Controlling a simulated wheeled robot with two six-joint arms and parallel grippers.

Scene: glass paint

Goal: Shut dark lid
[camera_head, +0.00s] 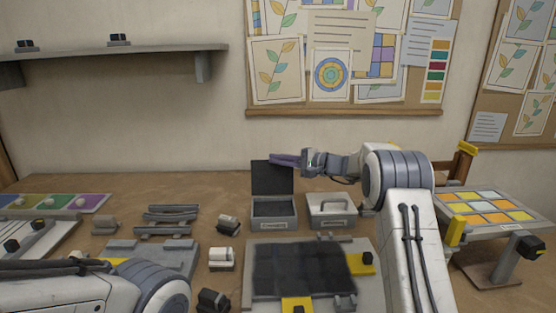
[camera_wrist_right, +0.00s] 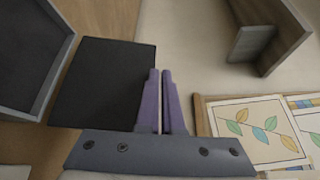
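The dark lid (camera_head: 272,181) stands open, upright at the back of a small grey box (camera_head: 274,223) with a label on its front. In the right wrist view the lid (camera_wrist_right: 93,85) is a black panel left of my fingers, with part of the box (camera_wrist_right: 58,62) at the far left. My right gripper (camera_head: 272,158) has purple fingers at the lid's top edge. In the right wrist view its fingers (camera_wrist_right: 159,72) are together with only a thin gap, holding nothing; I cannot tell whether they touch the lid. Only my left arm shows at lower left; its gripper is out of view.
A light box with a closed lid (camera_head: 332,209) stands right of the grey box. A dark panel on a board (camera_head: 300,270) lies in front. Small black-and-white blocks (camera_head: 222,258) and grey racks (camera_head: 167,219) are to the left. A tilted coloured-glass stand (camera_head: 486,208) is at right.

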